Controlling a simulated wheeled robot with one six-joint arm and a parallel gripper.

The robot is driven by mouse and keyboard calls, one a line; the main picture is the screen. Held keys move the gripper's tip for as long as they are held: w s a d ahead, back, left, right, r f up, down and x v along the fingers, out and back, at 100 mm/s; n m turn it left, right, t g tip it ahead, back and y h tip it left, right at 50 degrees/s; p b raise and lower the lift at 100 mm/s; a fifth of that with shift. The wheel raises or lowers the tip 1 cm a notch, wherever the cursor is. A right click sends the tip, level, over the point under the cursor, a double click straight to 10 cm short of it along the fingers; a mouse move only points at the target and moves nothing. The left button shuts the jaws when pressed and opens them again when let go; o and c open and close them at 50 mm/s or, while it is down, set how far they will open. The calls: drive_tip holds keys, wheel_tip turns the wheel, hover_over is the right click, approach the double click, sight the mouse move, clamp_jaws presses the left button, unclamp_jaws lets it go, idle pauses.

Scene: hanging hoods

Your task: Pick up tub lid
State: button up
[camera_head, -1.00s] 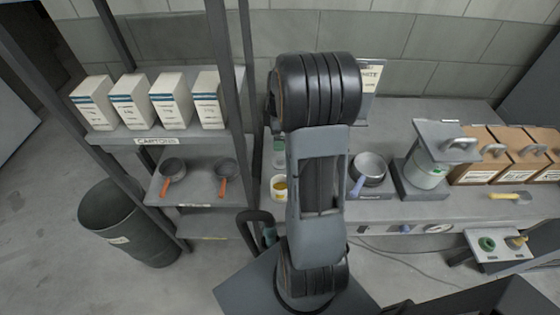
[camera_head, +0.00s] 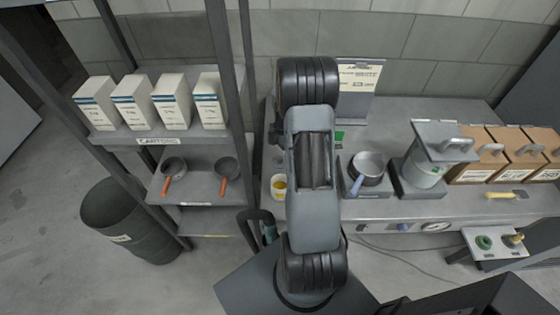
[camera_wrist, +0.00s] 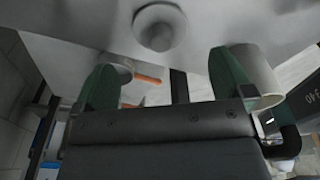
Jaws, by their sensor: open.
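In the wrist view, a round grey knob (camera_wrist: 158,27) stands on a pale grey surface, ahead of my open gripper (camera_wrist: 165,75) and between its green fingers in the picture. It looks like the knob of the tub lid; the lid's rim cannot be made out. The knob is apart from both fingers, and nothing is held. In the head view, my arm hides most of my gripper and the bench area under it, so the lid is not clear there.
A whitish tub (camera_wrist: 262,75) is close by the right finger. The bench also bears a pan (camera_head: 368,167), a canister under a grey hood (camera_head: 425,170) and brown boxes (camera_head: 480,150). A sign (camera_head: 358,78) stands behind. Shelves with cartons (camera_head: 172,101) are at left.

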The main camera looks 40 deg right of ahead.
sight(280, 157)
drive_tip(key=shift+a+f+p, duration=0.2)
drive_tip(key=shift+f+p, duration=0.6)
drive_tip(key=shift+f, duration=1.9)
drive_tip(key=shift+c, duration=0.4)
drive_tip(key=c, duration=0.9)
